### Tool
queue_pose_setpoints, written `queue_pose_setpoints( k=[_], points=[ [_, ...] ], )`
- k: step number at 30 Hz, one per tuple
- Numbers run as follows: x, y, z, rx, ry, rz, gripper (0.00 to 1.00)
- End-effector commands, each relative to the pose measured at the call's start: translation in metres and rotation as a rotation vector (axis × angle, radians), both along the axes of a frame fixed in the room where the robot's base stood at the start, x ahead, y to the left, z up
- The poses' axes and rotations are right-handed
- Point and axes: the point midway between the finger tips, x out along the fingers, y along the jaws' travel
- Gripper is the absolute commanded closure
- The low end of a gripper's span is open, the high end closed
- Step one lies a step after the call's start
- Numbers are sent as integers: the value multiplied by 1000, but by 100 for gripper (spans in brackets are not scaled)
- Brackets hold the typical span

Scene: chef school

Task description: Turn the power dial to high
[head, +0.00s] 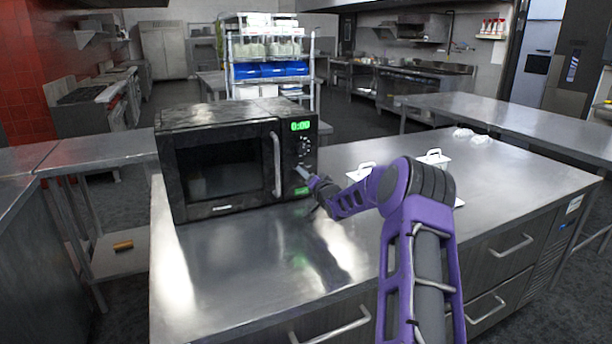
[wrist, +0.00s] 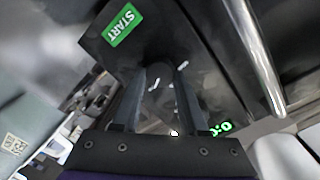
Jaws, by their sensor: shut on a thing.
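The black microwave (head: 223,165) stands on the steel counter with its door shut. Its right-hand panel has a green display reading 0:00 (head: 300,126), small white markings below it and a green START button (head: 301,191). In the wrist view the START button (wrist: 122,25) and display (wrist: 221,129) show rotated. My gripper (head: 305,173) is at the panel, between display and button. In the wrist view its fingers (wrist: 158,88) are on either side of a dark dial (wrist: 158,100), closed on it. The dial's setting and label cannot be read.
The microwave's door handle (head: 277,164) juts out just left of the panel; it also shows in the wrist view (wrist: 257,55). White lidded containers (head: 434,159) stand on the counter to the right, behind my arm. The counter front (head: 240,270) is clear.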

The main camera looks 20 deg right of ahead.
Motion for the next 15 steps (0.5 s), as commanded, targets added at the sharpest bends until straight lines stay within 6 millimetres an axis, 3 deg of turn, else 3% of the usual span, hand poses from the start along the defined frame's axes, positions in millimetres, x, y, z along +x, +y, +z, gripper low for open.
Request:
queue_pose_setpoints(
  k=[12,13,15],
  points=[
    [0,0,0,8,-1,-1,100],
    [0,0,0,8,-1,-1,52],
    [0,0,0,8,0,0,39]
  ],
)
